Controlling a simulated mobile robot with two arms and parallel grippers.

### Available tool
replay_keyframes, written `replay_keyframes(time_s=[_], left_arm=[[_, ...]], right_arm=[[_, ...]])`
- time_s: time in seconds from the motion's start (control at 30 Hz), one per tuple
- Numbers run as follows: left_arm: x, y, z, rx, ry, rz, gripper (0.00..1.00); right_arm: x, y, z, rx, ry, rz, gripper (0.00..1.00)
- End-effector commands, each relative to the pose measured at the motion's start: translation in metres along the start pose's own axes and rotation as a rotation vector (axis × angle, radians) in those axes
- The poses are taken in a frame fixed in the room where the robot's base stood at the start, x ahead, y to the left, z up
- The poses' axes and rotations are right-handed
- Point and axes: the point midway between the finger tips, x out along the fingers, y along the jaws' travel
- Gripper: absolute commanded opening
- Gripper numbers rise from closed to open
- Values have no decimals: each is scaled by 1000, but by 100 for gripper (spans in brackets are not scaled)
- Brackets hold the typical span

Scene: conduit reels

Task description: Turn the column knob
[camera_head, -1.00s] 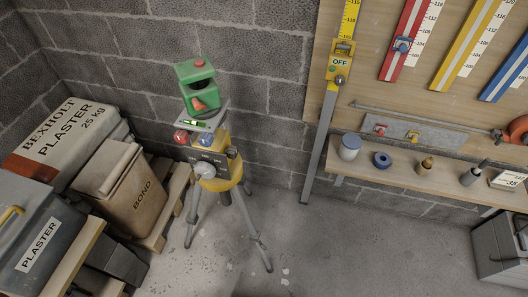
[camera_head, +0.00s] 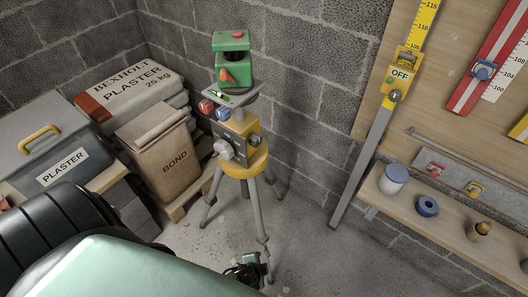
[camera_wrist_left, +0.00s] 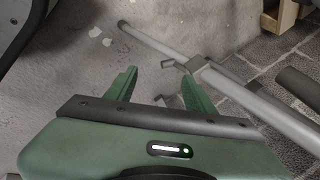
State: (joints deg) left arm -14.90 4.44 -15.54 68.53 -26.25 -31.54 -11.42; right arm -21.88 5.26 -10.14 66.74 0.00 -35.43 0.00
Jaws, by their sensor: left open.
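A tripod (camera_head: 259,219) stands on the floor with a yellow column head (camera_head: 247,165) and a dark panel. A pale grey knob (camera_head: 223,149) sticks out of the head's left front, and a dark knob (camera_head: 256,141) sits at its right side. I cannot tell which one is the column knob. My left gripper (camera_head: 246,270) is low in front of the tripod, below the head and apart from the knobs. In the left wrist view its green fingers (camera_wrist_left: 160,92) are spread and empty, with a tripod leg (camera_wrist_left: 245,92) beyond them. My right gripper is not in view.
A green device (camera_head: 234,73) sits on a tilted plate atop the tripod. Plaster and bond bags (camera_head: 166,160) and a grey toolbox (camera_head: 53,148) stand left. A yellow rule with an OFF tag (camera_head: 401,76) and a shelf (camera_head: 450,235) are right. Block walls stand behind.

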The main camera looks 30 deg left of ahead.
Motion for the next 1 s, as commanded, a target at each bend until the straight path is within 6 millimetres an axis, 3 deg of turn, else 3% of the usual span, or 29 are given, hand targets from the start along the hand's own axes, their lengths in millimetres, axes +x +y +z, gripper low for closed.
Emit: replay_keyframes(time_s=[0.1,0.23,0.33,0.4,0.5,0.6,0.7,0.83,1.0], left_arm=[[2,-42,-40,105,38,-127,54],[-22,-106,-89,228,58,-333,54],[-67,-167,-123,300,47,-559,54],[-112,-206,-136,316,18,-721,54],[-177,-246,-135,292,-36,-911,54],[-230,-268,-123,245,-87,-1039,54],[-263,-278,-112,205,-122,-1109,54],[-277,-288,-106,187,-140,-1141,54],[-269,-310,-106,187,-141,-1143,54]], right_arm=[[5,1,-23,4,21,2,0],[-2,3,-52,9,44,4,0],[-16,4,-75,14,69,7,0],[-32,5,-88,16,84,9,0],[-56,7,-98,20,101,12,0],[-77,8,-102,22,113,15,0],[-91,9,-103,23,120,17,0],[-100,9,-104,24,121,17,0],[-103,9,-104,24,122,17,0]])
